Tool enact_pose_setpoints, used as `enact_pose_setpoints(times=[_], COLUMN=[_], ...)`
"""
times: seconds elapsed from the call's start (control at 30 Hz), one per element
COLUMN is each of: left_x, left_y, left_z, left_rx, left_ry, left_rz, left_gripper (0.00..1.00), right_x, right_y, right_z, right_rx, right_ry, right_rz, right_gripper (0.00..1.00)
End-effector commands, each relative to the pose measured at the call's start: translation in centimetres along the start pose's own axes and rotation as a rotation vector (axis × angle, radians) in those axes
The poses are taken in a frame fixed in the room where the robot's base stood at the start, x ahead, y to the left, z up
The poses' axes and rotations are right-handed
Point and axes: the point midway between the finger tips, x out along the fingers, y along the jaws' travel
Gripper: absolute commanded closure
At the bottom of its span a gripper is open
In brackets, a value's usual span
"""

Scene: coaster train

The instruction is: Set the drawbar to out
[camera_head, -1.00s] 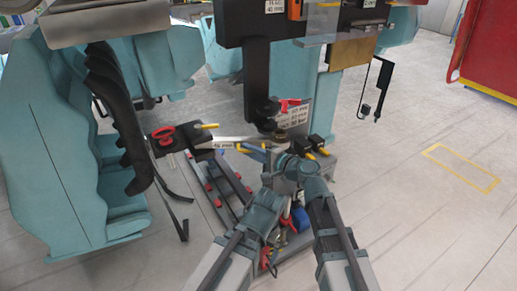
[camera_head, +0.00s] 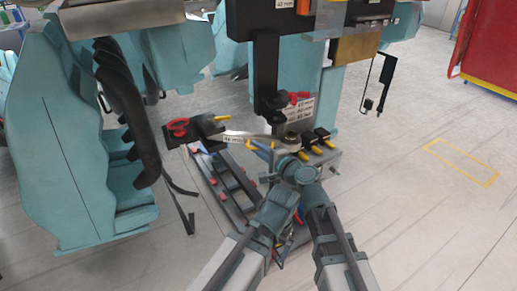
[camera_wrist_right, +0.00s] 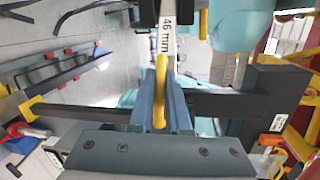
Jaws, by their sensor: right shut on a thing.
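My right gripper (camera_head: 262,152) is at the near side of a silver bar (camera_head: 262,138) labelled 46 mm. In the right wrist view its blue fingers (camera_wrist_right: 160,103) are shut on a yellow handle (camera_wrist_right: 160,75) in line with the bar (camera_wrist_right: 167,22). The handle is partly hidden by the fingers.
A black column (camera_head: 267,75) stands behind the bar. Teal seats (camera_head: 60,160) stand at the left. A long dark rack (camera_head: 228,180) lies below. The floor at the right is clear, with a yellow outline (camera_head: 462,160).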

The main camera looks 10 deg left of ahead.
Motion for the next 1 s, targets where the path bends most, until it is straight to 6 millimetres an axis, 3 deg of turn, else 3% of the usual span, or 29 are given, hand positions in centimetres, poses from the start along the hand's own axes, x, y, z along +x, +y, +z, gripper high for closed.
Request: enact_pose_setpoints(times=[0.23,0.27,0.43,0.77,1.0], left_x=[0.0,0.0,0.0,0.0,-0.3], left_y=[0.0,0.0,0.0,0.0,0.0], left_z=[0.0,0.0,0.0,0.0,0.0], left_rx=[0.0,0.0,0.0,0.0,0.0], left_ry=[0.0,0.0,0.0,0.0,0.0], left_rz=[0.0,0.0,0.0,0.0,0.0], left_gripper=[0.0,0.0,0.0,0.0,0.0], right_x=[0.0,0.0,0.0,-0.1,-1.3], right_y=[0.0,0.0,0.0,0.0,-0.1], right_z=[0.0,0.0,0.0,0.0,0.4], right_rx=[0.0,0.0,0.0,0.0,0.0], right_ry=[0.0,0.0,0.0,0.0,0.001], right_rz=[0.001,0.001,0.0,0.0,0.0], right_gripper=[1.0,0.83,0.55,0.55,0.55])
